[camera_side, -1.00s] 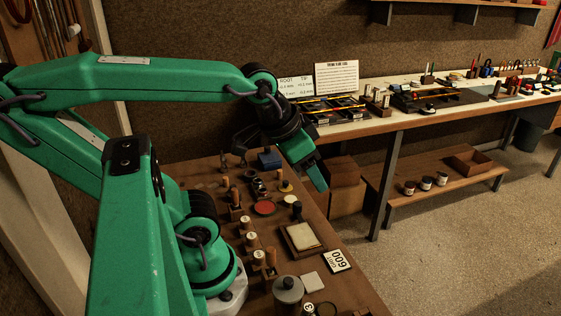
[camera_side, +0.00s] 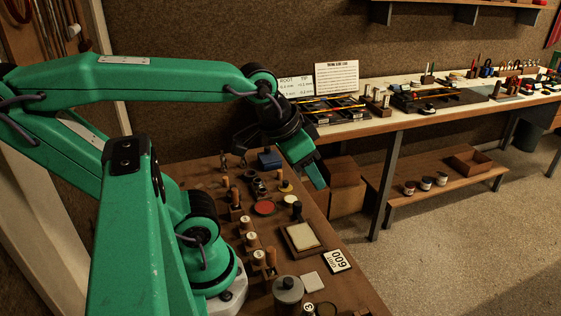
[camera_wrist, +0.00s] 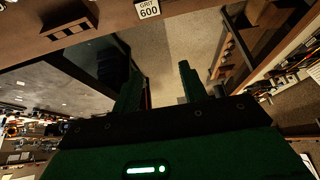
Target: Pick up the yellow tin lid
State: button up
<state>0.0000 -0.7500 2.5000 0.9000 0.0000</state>
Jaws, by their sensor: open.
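A small yellow disc (camera_side: 286,188), which looks like the yellow tin lid, lies on the brown workbench in the side view, partly covered by a dark knob-like piece. My gripper (camera_side: 318,177) hangs above and to the right of it in that view, pointing down and to the right, apart from it. In the wrist view my gripper (camera_wrist: 161,80) has its two green fingers spread with nothing between them. The yellow lid cannot be made out in the wrist view.
A red disc (camera_side: 264,208) and a cream disc (camera_side: 291,201) lie close by. A blue block (camera_side: 270,159), wooden-handled tools and a framed pale pad (camera_side: 303,237) also stand on the bench (camera_side: 340,285). A 600 grit card (camera_side: 337,261) lies near its right edge.

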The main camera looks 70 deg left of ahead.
jog(key=m+g, duration=0.4)
jog(key=g, duration=0.2)
send_over(285, 181)
jog(key=f, duration=1.6)
jog(key=shift+w+d+f, duration=0.1)
jog(key=shift+d+f, duration=0.1)
jog(key=shift+d, duration=0.05)
jog(key=shift+a+f, duration=0.15)
jog(key=shift+a, duration=0.05)
jog(key=shift+f, duration=1.35)
jog(key=shift+f, duration=0.1)
